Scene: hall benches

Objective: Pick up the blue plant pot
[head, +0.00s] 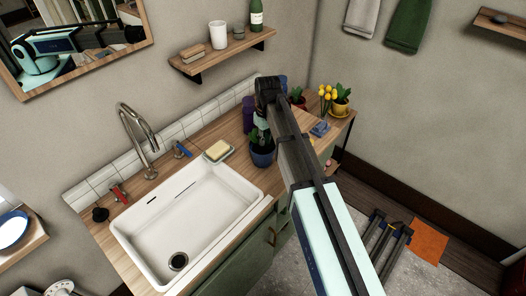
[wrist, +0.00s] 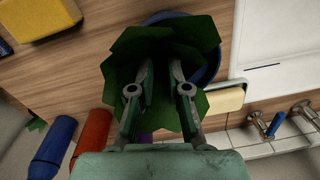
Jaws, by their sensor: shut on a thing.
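The blue plant pot (head: 262,158) with its dark green leaves stands at the counter's back right, just right of the sink, in the head view. In the wrist view its blue rim (wrist: 209,66) shows beside and behind the broad leaves (wrist: 135,50). My gripper (head: 261,131) reaches down from above onto the plant. In the wrist view my gripper (wrist: 160,68) has its fingers in among the leaves, shut on the potted plant. The leaves hide the exact place of contact. I cannot tell whether the pot is clear of the counter.
The white sink (head: 190,215) and a soap dish (head: 218,151) lie to the left. A purple cylinder (head: 249,116) stands close behind the pot. Yellow flowers (head: 328,94) and another potted plant (head: 342,100) stand at the right. A shelf (head: 225,55) hangs above.

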